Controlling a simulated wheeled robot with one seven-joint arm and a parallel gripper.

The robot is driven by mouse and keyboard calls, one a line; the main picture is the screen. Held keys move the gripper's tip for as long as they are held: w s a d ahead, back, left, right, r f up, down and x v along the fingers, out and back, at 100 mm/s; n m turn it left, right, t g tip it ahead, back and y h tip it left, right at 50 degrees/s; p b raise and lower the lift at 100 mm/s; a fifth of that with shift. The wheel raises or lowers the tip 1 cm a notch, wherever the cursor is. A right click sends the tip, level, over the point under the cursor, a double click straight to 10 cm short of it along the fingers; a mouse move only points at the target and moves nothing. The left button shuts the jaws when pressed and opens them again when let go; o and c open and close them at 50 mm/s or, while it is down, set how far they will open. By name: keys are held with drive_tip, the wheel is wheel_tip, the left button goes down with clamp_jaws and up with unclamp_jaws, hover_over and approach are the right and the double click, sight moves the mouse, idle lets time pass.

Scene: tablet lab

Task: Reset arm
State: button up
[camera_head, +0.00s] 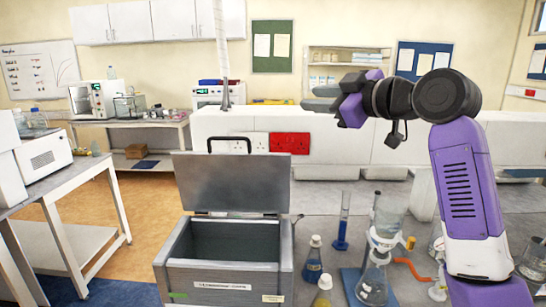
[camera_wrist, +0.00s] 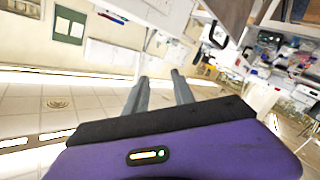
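My arm is raised on the right in the head view, bent with its wrist pointing left. My gripper (camera_head: 316,96) hangs in the air in front of the white bench wall, well above the grey box (camera_head: 222,281). In the wrist view, the two grey fingers of my gripper (camera_wrist: 161,82) stand apart with nothing between them. The grey box is below and left of my gripper, with its lid (camera_head: 232,184) up and a black handle on top. Its inside looks empty, though the bottom is only partly seen.
Right of the box stand a blue-based cylinder (camera_head: 342,222), a flask with blue liquid (camera_head: 313,262), a flask with yellow liquid (camera_head: 322,292) and glassware on a stand (camera_head: 384,240) below my arm. A white side table (camera_head: 62,184) is at left. The air around my gripper looks clear.

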drive_tip(key=s+d+f+m+t+h+b, duration=0.1)
drive_tip(key=s+d+f+m+t+h, duration=0.15)
drive_tip(key=s+f+m, duration=0.45)
drive_tip(key=s+d+f+m+t+h, duration=0.2)
drive_tip(key=d+f+h, duration=0.15)
drive_tip(key=f, duration=0.85)
drive_tip(key=s+d+f+m+t+h+b, duration=0.1)
drive_tip(key=s+d+f+m+t+h, duration=0.15)
drive_tip(key=s+f+m, duration=0.45)
drive_tip(key=s+f+g, duration=0.1)
drive_tip(key=s+f, duration=0.6)
drive_tip(key=s, duration=0.6)
drive_tip(key=s+d+f+n+g+h+b, duration=0.1)
drive_tip(key=s+f, duration=0.6)
drive_tip(key=s, duration=0.7)
drive_tip(key=s+d+f+g+b, duration=0.1)
drive_tip(key=s+f+g, duration=0.2)
drive_tip(key=s+f, duration=0.5)
drive_tip(key=s, duration=0.6)
drive_tip(key=shift+s+n, duration=0.25)
drive_tip(key=shift+n, duration=0.15)
